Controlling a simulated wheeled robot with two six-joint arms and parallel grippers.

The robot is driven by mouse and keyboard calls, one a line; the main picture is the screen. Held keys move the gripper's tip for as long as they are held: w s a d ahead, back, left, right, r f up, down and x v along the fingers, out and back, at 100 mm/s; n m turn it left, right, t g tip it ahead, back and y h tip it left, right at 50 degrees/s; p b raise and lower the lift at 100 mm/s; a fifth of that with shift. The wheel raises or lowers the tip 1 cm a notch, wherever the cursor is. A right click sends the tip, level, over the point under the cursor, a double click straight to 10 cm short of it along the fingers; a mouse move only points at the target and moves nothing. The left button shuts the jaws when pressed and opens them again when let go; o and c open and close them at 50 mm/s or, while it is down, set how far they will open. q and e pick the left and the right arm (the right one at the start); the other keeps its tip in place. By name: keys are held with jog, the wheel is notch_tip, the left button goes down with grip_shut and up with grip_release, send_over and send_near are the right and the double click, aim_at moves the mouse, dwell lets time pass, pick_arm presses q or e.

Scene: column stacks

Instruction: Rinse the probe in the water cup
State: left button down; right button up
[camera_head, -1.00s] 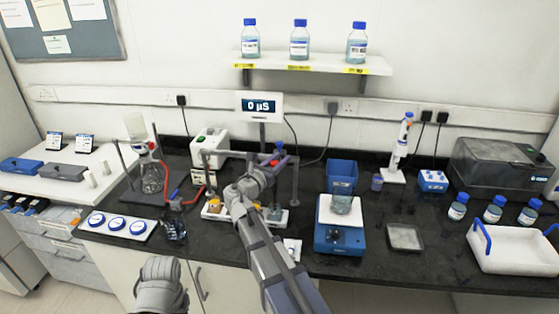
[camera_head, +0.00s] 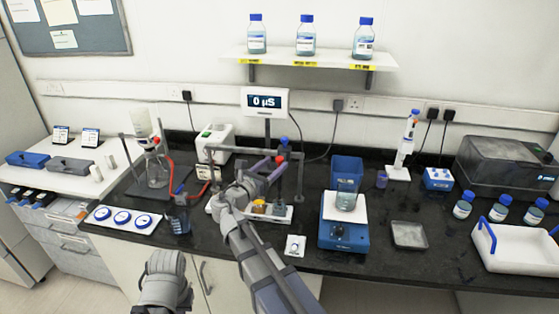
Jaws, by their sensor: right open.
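The conductivity meter (camera_head: 265,102) reads 0 µS on its screen. Below it, a grey frame stand holds upright probes; one has a blue top (camera_head: 284,141), and a red top (camera_head: 279,160) shows beside it. A white tray (camera_head: 283,219) under the stand carries small cups, one orange-brown (camera_head: 259,206) and one dark teal (camera_head: 279,209). I cannot tell which cup holds the water. My right gripper (camera_head: 272,172) is open at the stand, close to the red top; contact is unclear. My right arm hides the tray's left part. Only part of my left arm shows, without its gripper.
A blue balance (camera_head: 343,238) with a beaker (camera_head: 346,200) stands right of the stand. A flask (camera_head: 156,172) with red tubing and a dark blue vessel (camera_head: 178,218) are on the left. A shallow dish (camera_head: 409,235) lies right. The shelf (camera_head: 310,60) holds bottles.

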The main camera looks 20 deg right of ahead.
jog(key=shift+s+a, duration=0.3)
jog(key=shift+a, duration=0.1)
